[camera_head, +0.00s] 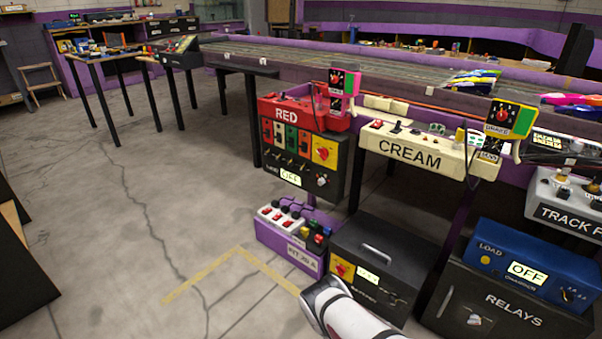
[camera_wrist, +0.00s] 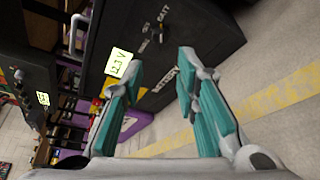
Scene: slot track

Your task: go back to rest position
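My gripper (camera_wrist: 158,90) shows in the wrist view with its two teal-padded fingers spread apart. Nothing is between the fingertips, so it is open and empty. Behind the fingers is a black box (camera_wrist: 205,25) with small knobs and a lit display reading about 12.3 V (camera_wrist: 118,62). The fingertips overlap this box in the picture; I cannot tell whether they touch it. In the head view only a white link of my arm shows at the bottom, in front of the black box (camera_head: 395,262) with a handle; my gripper is out of that view.
A purple box (camera_head: 290,252) with switches stands on the floor. The RED unit (camera_head: 300,115), the CREAM unit (camera_head: 405,146) and the RELAYS box (camera_head: 515,310) are close by. A blue LOAD box (camera_head: 520,268) sits on the RELAYS box. The concrete floor (camera_head: 110,220) at left is clear.

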